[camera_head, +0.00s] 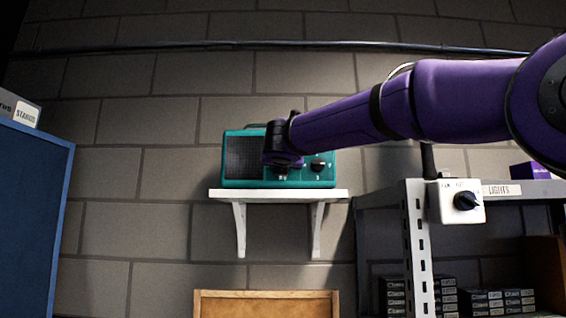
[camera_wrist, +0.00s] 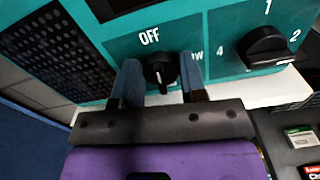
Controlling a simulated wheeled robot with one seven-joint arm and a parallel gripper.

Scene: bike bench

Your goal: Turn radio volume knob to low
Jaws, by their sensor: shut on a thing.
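The teal radio (camera_head: 318,181) stands on a small white wall shelf, with its dark speaker grille (camera_head: 242,157) at the left. In the wrist view its front (camera_wrist: 228,80) fills the upper part. The black volume knob (camera_wrist: 160,72) sits below the word OFF, with a label partly hidden to its right. My gripper (camera_wrist: 161,85) has one finger on each side of this knob and is shut on it. The knob's white mark points downward in the wrist view. In the head view my gripper (camera_head: 283,168) hides the volume knob.
A second black knob (camera_wrist: 265,47) with numbers around it is at the right of the radio's front; it also shows in the head view (camera_head: 318,164). The white shelf (camera_head: 280,194) has a narrow front edge. A metal rack (camera_head: 415,245) with a switch box (camera_head: 457,201) stands at the right.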

